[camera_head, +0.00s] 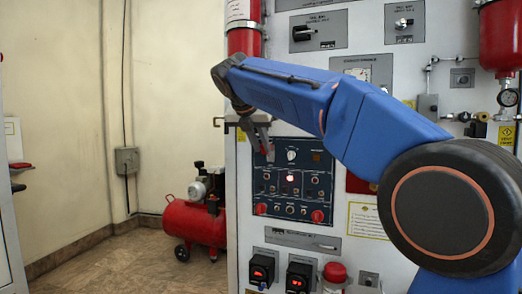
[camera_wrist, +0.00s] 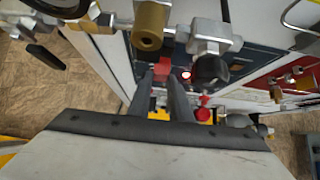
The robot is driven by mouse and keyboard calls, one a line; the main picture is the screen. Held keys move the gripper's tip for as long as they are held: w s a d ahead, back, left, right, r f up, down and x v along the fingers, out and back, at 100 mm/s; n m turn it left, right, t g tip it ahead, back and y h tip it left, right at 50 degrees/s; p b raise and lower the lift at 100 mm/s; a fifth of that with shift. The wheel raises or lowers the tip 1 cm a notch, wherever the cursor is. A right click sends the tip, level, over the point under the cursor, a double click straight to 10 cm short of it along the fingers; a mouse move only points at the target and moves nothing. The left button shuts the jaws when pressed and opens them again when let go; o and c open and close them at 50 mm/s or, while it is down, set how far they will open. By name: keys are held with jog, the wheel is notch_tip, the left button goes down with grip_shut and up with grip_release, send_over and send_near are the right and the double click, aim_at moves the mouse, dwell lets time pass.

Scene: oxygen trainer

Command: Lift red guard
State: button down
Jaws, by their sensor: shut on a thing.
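The red guard (camera_wrist: 155,72) is a small red piece at the fingertips in the wrist view, partly hidden by the fingers. In the head view a bit of red (camera_head: 268,149) shows beside the fingertips, at the upper left of the dark blue control panel (camera_head: 303,160). My gripper (camera_head: 266,155) points down at the panel and is closed on the guard. Its two dark fingers (camera_wrist: 172,73) also show in the wrist view. I cannot tell how far the guard is tilted.
A lit red lamp (camera_head: 290,178), a white knob (camera_head: 292,155) and red knobs (camera_head: 317,215) lie close by on the panel. Brass and dark valve fittings (camera_wrist: 148,25) crowd the gripper in the wrist view. A red compressor (camera_head: 194,220) stands on the floor at left.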

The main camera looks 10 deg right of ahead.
jog(key=shift+w+r, duration=0.1)
jog(key=shift+r, duration=0.45)
jog(key=shift+d, duration=0.1)
jog(key=c, duration=1.6)
grip_release()
jog(key=shift+c, duration=0.2)
jog(key=v, duration=1.7)
